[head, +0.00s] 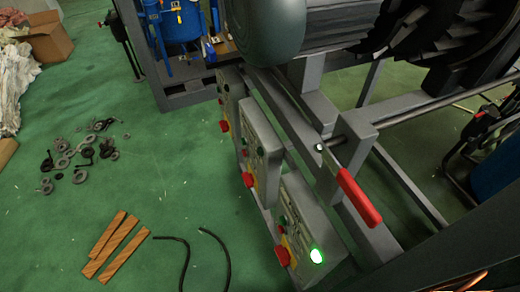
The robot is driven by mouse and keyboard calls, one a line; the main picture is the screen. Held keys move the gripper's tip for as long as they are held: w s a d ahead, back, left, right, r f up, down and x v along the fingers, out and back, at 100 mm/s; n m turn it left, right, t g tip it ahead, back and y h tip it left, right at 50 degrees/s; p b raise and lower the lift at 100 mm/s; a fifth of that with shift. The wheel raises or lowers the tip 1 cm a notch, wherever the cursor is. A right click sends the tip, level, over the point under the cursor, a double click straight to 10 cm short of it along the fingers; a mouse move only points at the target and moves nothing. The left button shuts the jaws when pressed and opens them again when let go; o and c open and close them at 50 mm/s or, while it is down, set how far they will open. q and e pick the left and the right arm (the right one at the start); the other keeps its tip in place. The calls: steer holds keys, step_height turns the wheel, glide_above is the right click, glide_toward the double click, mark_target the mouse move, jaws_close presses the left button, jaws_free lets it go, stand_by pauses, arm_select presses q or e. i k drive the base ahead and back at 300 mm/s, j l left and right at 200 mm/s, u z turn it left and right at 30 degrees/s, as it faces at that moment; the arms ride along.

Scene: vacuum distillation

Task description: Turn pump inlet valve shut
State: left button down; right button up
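A lever with a red grip (358,197) sits right of centre in the head view. Its bare metal shaft runs from a grey bracket (355,124) down and right to the grip. It is the only valve-like handle I see close by; no label shows that it is the pump inlet valve. Neither of my grippers is in view, and nothing touches the lever.
Grey control boxes with red and green buttons (262,148) line the frame left of the lever; one green lamp (317,256) glows. A large grey motor (268,30) stands above. Wood strips (118,245), cables and loose rings (80,160) lie on the green floor.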

mark_target(367, 212)
steer(key=k+j+z, duration=0.1)
steer(key=j, duration=0.25)
steer(key=k+j+z, duration=0.15)
steer(key=j, duration=0.2)
steer(key=j+z, duration=0.1)
steer(key=j, duration=0.25)
steer(key=k+j+z, duration=0.1)
steer(key=j, duration=0.25)
steer(key=k+j+z, duration=0.15)
steer(key=k+j, duration=0.1)
steer(key=j, duration=0.05)
